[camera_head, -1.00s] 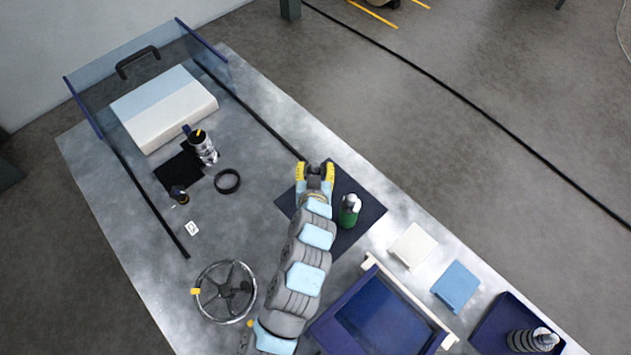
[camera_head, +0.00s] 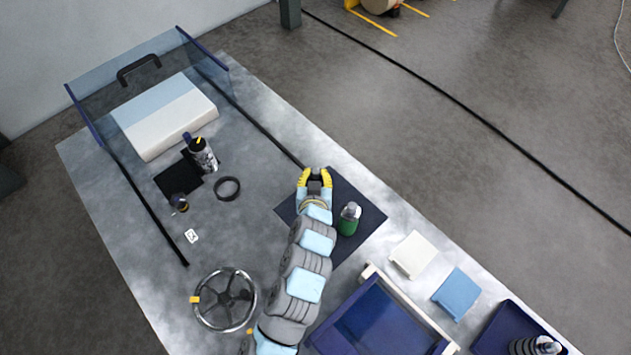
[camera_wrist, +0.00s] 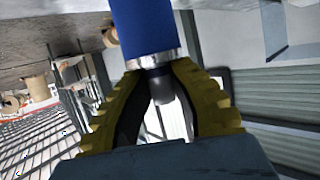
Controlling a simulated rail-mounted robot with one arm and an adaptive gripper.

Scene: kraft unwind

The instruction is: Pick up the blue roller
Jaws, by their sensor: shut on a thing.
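In the wrist view, the blue roller (camera_wrist: 144,25) is a blue cylinder with a silver collar and a narrow dark neck. It runs out of the top of that picture. The yellow ribbed fingers of my gripper (camera_wrist: 158,72) are shut around the neck, just below the collar. In the head view, my gripper (camera_head: 314,174) is over the far part of a dark square mat (camera_head: 366,205), with something dark between its fingers. The blue body of the roller cannot be made out there. I cannot tell how high it is held.
A green bottle (camera_head: 348,220) stands on the mat, close to the right of my arm. A blue tray (camera_head: 372,318) is nearer. A handwheel (camera_head: 224,300) lies left of the arm.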

